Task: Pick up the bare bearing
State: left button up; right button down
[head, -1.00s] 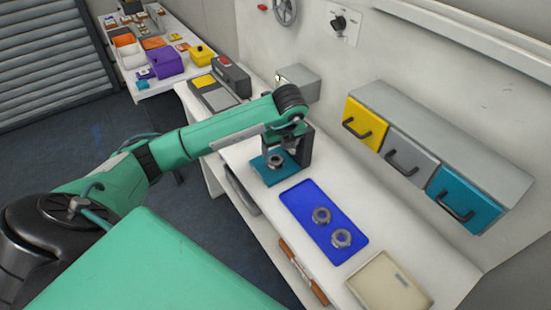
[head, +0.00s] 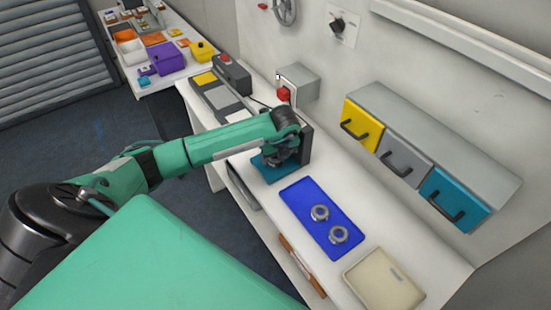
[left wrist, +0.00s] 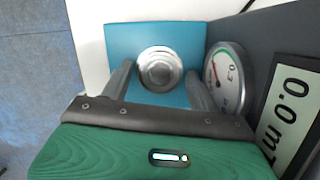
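A silver ring-shaped bearing (left wrist: 160,68) rests on the teal plate (left wrist: 116,38) of a gauge stand in the left wrist view. In the head view my gripper hides this bearing, and only part of the teal plate (head: 268,172) shows. My left gripper (head: 281,158) is low over the plate. In the left wrist view its two fingers are open, one on each side of the bearing, with gaps visible. Two more bearings, an upper one (head: 320,213) and a lower one (head: 338,235), lie on the blue mat (head: 298,197). My right gripper is not in view.
The dark stand (head: 306,145) with a round dial (left wrist: 228,78) and a display (left wrist: 290,108) rises close beside my gripper. A beige tray (head: 384,280) lies at the front. Yellow (head: 362,126), grey (head: 405,157) and teal (head: 455,199) drawers line the wall.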

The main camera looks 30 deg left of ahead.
pick_arm(q)
jog(key=c, duration=0.9)
jog(key=shift+r, duration=0.1)
jog(key=shift+r+b, duration=0.3)
jog(key=shift+r, duration=0.25)
notch_tip(320, 180, up, 11)
jog(key=b, duration=0.4)
notch_tip(320, 180, up, 8)
send_over(276, 158)
jog(key=shift+s+d+f, duration=0.1)
jog(key=shift+f, duration=0.05)
